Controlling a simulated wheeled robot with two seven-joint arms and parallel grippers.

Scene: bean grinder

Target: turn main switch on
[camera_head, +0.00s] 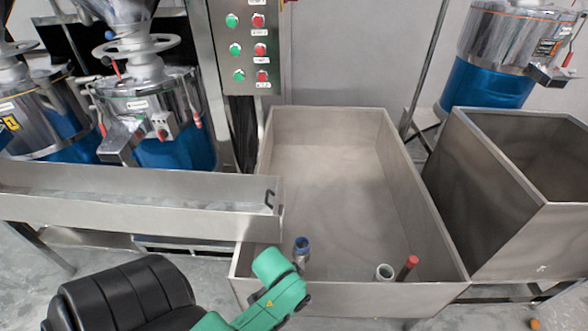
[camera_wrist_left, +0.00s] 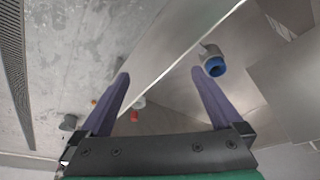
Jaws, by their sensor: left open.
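A metal control panel (camera_head: 246,45) stands at the top centre of the head view, with green buttons (camera_head: 235,49) on its left and red buttons (camera_head: 260,49) on its right. Its top is cut off, and I cannot tell which control is the main switch. My left gripper (camera_wrist_left: 160,73) is open and empty in the wrist view, with both fingers spread. In the head view, a green arm is low in front of the trough, far below the panel; its fingers are not visible there.
A large metal trough (camera_head: 432,235) fills the centre. A blue-ended pipe (camera_head: 302,246), a pale pipe (camera_head: 384,272) and a red-ended pipe (camera_head: 408,267) are at its front. A metal bin (camera_head: 492,215) is at right; grinders (camera_head: 172,115) stand at left behind a long channel (camera_head: 130,205).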

